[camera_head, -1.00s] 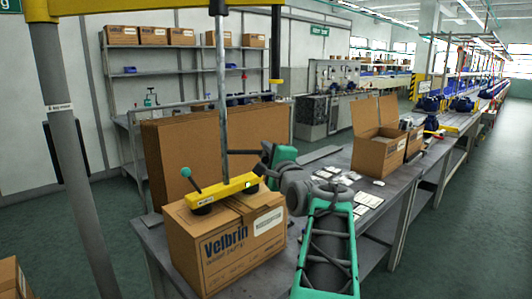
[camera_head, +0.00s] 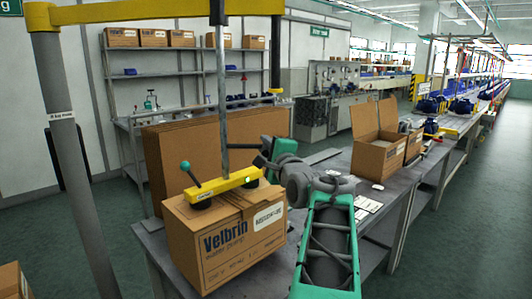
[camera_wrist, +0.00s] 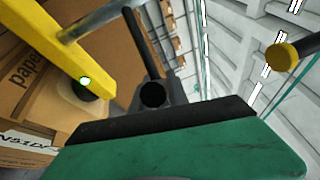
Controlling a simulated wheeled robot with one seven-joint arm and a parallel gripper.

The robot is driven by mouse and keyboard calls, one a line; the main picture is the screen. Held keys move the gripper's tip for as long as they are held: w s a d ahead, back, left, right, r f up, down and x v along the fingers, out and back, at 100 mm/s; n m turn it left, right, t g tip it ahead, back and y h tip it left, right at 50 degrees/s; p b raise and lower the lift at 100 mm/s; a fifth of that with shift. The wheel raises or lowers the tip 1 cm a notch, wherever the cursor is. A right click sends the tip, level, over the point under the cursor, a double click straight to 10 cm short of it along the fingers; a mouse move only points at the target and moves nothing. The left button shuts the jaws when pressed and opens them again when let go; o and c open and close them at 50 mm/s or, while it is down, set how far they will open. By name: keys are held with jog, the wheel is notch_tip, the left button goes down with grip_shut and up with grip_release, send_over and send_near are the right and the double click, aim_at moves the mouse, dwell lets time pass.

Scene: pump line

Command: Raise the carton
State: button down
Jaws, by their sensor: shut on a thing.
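The brown carton (camera_head: 232,238), printed "Velbrin", is upright under a yellow lifter bar (camera_head: 225,186) that hangs from a grey vertical tube. The dark cups under the bar meet the carton's top. My gripper (camera_head: 263,162) is at the bar's right end, above the carton's back edge, shut on the lifter's handle. The fingertips and most of the handle are hidden in the head view. The wrist view shows the dark handle (camera_wrist: 152,92) against my gripper, the yellow bar (camera_wrist: 60,55) and part of the carton (camera_wrist: 30,100). I cannot tell whether the carton's bottom touches the table.
The grey table (camera_head: 157,250) runs under and behind the carton. An open carton (camera_head: 378,150) stands farther right. A grey post (camera_head: 75,170) and yellow overhead beam (camera_head: 150,11) frame the left. Aisle floor is clear at right.

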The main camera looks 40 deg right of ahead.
notch_tip(320, 180, up, 4)
jog(key=shift+f+p, duration=0.25)
jog(key=shift+p, duration=0.1)
jog(key=shift+f, duration=0.15)
jog(key=c, duration=1.3)
grip_release()
jog(key=shift+f, duration=0.1)
jog(key=b+v, duration=0.1)
jog(key=v, duration=0.6)
jog(key=shift+s, duration=0.35)
